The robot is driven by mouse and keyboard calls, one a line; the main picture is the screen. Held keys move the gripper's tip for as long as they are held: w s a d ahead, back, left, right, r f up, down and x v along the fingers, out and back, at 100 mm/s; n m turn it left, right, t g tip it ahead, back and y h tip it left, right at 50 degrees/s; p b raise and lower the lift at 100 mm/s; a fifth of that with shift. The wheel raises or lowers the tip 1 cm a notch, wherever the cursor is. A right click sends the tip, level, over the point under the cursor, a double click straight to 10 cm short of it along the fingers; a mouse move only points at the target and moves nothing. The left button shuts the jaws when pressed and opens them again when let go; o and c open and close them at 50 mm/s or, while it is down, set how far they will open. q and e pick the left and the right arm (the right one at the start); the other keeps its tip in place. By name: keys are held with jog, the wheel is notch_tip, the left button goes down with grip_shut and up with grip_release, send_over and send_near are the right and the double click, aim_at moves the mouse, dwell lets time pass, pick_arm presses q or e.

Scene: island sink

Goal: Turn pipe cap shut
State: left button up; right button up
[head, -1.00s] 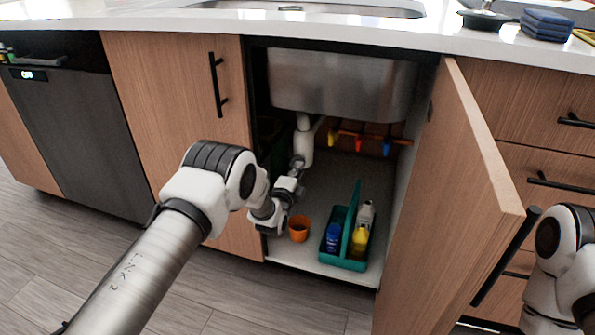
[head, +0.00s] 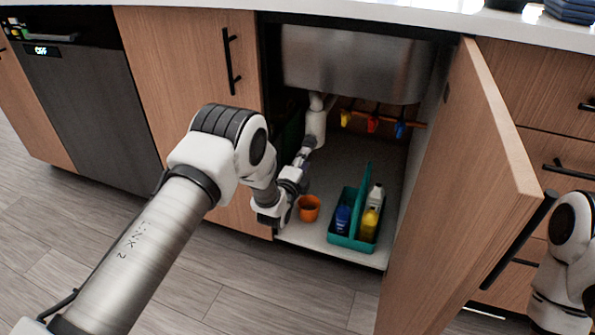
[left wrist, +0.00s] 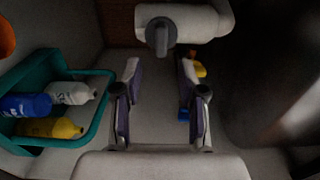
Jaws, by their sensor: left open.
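A white drain pipe (head: 316,123) hangs under the steel sink inside the open cabinet. In the left wrist view a pale pipe section (left wrist: 205,22) crosses the top, with a grey cap (left wrist: 160,36) with a raised grip on it. My left gripper (head: 306,145) is inside the cabinet, just below the pipe in the head view. In the left wrist view its two fingers (left wrist: 158,78) are spread and empty, with the cap beyond them and roughly between them. I cannot tell if they touch it. My right gripper is not in view; only part of that arm shows.
A teal caddy (head: 340,240) with several bottles and an orange cup (head: 309,208) stand on the cabinet floor. Red, yellow and blue items (head: 372,124) hang at the back. The open cabinet door (head: 460,190) stands on the right. The steel sink (head: 350,65) is overhead.

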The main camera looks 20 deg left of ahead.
pick_arm(q)
jog(key=s, duration=0.7)
jog(key=shift+s, duration=0.2)
jog(key=shift+a, duration=0.1)
